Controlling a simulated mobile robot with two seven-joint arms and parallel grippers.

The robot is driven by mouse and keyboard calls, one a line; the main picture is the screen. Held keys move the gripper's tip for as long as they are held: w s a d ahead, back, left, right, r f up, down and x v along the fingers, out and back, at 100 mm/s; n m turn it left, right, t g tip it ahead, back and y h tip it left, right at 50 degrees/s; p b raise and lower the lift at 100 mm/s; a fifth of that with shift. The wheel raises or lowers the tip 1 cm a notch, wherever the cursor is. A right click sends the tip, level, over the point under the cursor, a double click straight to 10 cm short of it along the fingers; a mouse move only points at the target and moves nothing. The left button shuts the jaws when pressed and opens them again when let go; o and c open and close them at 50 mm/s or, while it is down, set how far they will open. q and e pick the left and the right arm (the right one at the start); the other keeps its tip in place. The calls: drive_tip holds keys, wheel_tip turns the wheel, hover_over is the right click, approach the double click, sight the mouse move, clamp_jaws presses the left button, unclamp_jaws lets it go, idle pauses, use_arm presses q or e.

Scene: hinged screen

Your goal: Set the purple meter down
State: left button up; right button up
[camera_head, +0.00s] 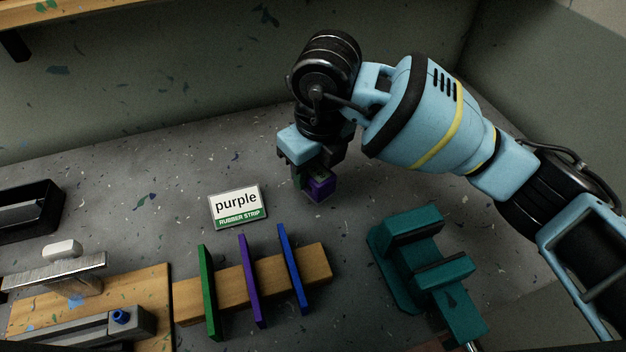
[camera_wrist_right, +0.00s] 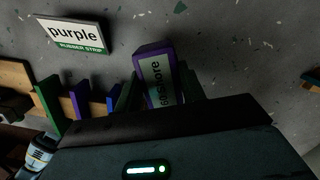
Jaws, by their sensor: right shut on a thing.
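The purple meter (camera_head: 320,187) is a small purple block with a grey-green face marked "60 shore", which reads in the right wrist view (camera_wrist_right: 158,78). My right gripper (camera_head: 310,178) is shut on it and points down at the grey speckled table. In the head view the meter is right of the "purple rubber strip" card (camera_head: 237,207). The gripper hides part of the meter. I cannot tell whether its underside touches the table. My left gripper is in neither view.
A wooden bar (camera_head: 318,262) carries green (camera_head: 207,292), purple (camera_head: 250,280) and blue (camera_head: 293,268) strips. A teal vise (camera_head: 410,258) stands at right. A wooden board (camera_head: 150,290) with tools and a black tray (camera_head: 30,210) are at left. Bare table lies behind the card.

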sight(319, 173)
drive_tip(key=shift+f, duration=1.85)
drive_tip(key=shift+f, duration=0.1)
drive_tip(key=shift+f, duration=0.15)
drive_tip(key=o, duration=1.1)
drive_tip(key=r, duration=0.8)
drive_tip(key=s+d+r, duration=0.1)
drive_tip(key=r, duration=0.3)
drive_tip(key=shift+r, duration=0.2)
